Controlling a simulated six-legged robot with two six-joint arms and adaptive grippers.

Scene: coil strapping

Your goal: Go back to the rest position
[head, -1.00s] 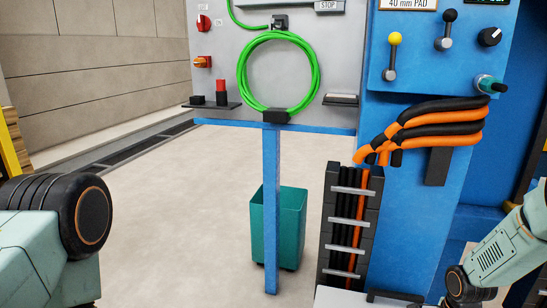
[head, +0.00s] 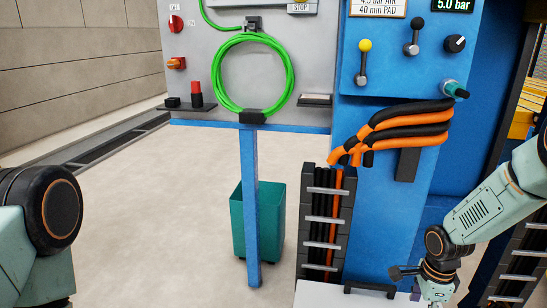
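My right arm comes in from the right and bends down. Its wrist end, with a dark part of the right gripper (head: 408,272), is beside the white surface at the bottom edge. The fingers are mostly out of frame or hidden, so I cannot tell their opening. My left arm shows only as a pale green link with a black round joint at the left edge. My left gripper is out of view. The green coil (head: 291,76) hangs as a ring on the grey panel (head: 318,60), held by dark brackets at its top and bottom. Neither arm touches it.
A blue post (head: 250,200) stands below the coil, with a teal bin (head: 272,215) behind it. A blue cabinet (head: 385,220) carries levers, a knob and orange and black hoses (head: 405,125). A black cable rack (head: 325,225) stands beside it. Floor (head: 160,220) is clear at left.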

